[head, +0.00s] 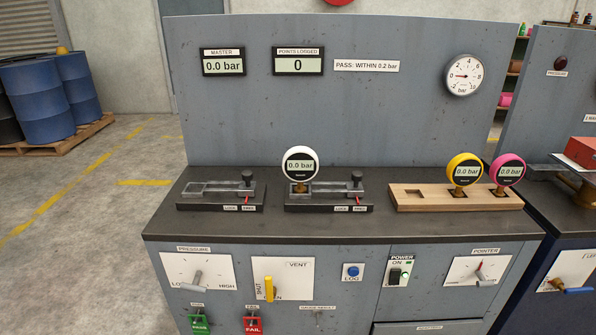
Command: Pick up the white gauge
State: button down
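The white gauge (300,164) stands upright with its round face forward, reading 0.0 bar. Its brass base sits at the left end of the right-hand clamp fixture (328,208) on the bench top. Whether the clamp grips the base is too small to tell. My gripper is not in view.
An empty clamp fixture (218,207) is to the left. A wooden rack (408,207) on the right holds a yellow gauge (464,169) and a pink gauge (508,169), with an empty slot at its left. The dark bench top (300,228) is clear in front; a grey panel (330,130) rises behind.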

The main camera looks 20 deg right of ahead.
aim_at(300, 165)
jog(key=i+z, duration=0.3)
jog(key=i, duration=0.2)
jog(key=i+z, duration=0.3)
jog(key=i, duration=0.2)
jog(key=i+j+z, duration=0.2)
jog(key=i+z, duration=0.15)
jog(key=i, duration=0.15)
